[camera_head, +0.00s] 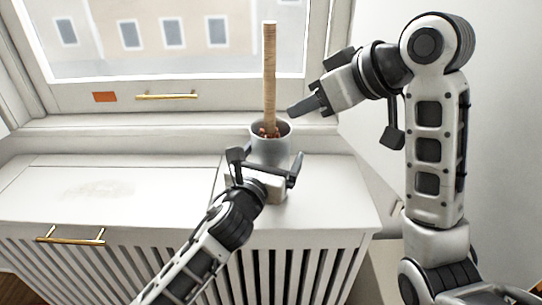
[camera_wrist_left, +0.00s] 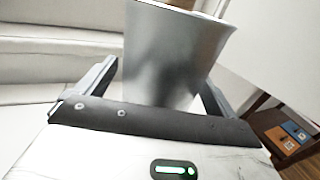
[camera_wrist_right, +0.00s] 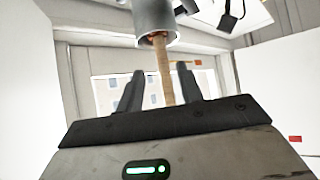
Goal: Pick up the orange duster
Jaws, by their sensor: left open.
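A long wooden stick (camera_head: 269,75) stands upright in a grey cup (camera_head: 270,152) on the white cabinet top. It looks like the duster's handle. Orange-brown bits show inside the cup's rim, and the rest is hidden by the cup wall. My left gripper (camera_head: 266,168) is open, with one finger on each side of the cup, which also fills the left wrist view (camera_wrist_left: 172,55). I cannot tell whether the fingers touch it. My right gripper (camera_head: 298,108) is open to the right of the stick. In the right wrist view, the stick (camera_wrist_right: 166,75) shows between its fingers.
A window with a brass handle (camera_head: 166,96) and a small orange patch (camera_head: 104,97) on its frame stands behind. The cabinet (camera_head: 100,195) has a brass pull (camera_head: 70,240) and a slatted front. Its top is clear on the left. A white wall is at the right.

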